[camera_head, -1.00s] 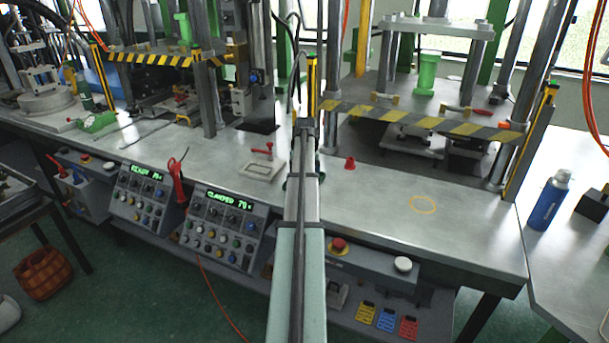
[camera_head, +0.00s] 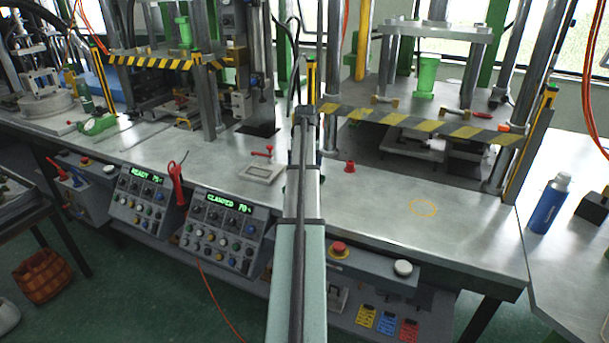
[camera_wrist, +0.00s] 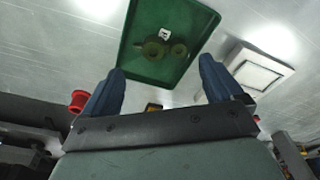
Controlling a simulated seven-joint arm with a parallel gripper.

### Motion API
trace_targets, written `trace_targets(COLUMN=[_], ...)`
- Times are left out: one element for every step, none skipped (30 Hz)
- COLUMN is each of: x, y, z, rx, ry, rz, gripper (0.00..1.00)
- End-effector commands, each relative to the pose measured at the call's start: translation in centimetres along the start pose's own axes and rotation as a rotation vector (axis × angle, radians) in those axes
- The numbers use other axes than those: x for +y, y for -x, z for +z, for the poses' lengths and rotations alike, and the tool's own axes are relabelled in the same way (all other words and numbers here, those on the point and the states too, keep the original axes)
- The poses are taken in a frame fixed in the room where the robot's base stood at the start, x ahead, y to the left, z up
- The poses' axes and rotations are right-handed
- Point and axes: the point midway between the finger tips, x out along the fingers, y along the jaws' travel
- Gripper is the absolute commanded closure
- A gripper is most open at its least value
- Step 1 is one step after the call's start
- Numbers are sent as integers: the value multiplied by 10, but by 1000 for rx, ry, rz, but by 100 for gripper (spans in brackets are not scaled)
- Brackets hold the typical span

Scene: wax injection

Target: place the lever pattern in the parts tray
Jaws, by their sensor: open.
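A green lever-shaped part with rounded bosses, apparently the lever pattern (camera_wrist: 152,50), lies inside the green parts tray (camera_wrist: 134,25) in the wrist view. A small white tag is beside it. My gripper (camera_wrist: 161,70) is open, its two blue fingers spread apart and empty, near the tray's lower end in that view. The pattern lies between the lines of the fingers, apart from both. In the head view my own arm hides the tray, the pattern and the fingers.
A pale square plate (camera_head: 262,174) with a red handle lies left of my arm. A small red piece (camera_head: 349,167) stands to its right. A press with a striped guard (camera_head: 420,124) stands behind. The bench around the yellow ring (camera_head: 423,208) is clear.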

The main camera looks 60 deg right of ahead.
Motion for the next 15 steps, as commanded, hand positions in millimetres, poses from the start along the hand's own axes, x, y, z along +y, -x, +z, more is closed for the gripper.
trace_targets(x=[0, 0, 0, 0, 0, 0, 0, 0, 0, 0, 0, 0, 0, 0, 0], y=[11, 16, 23, 28, 32, 38, 41, 45, 49, 52, 55, 58, 59, 60, 62], z=[-1, -1, -1, -1, -1, -1, -1, -1, -1, -1, -1, 0, 0, 0, 0], rx=[2, 2, 2, 2, 2, 2, 2, 1, 1, 1, 1, 1, 1, 0, 0], ry=[0, 0, 0, 0, 0, 0, 0, 0, 0, 0, 0, 0, 0, 0, 0], rz=[0, 0, 0, 0, 0, 0, 0, 0, 0, 0, 0, 0, 0, 0, 0], gripper=[7, 7, 7, 7, 7, 7, 7, 7, 7, 7, 7, 7, 7, 7, 7])
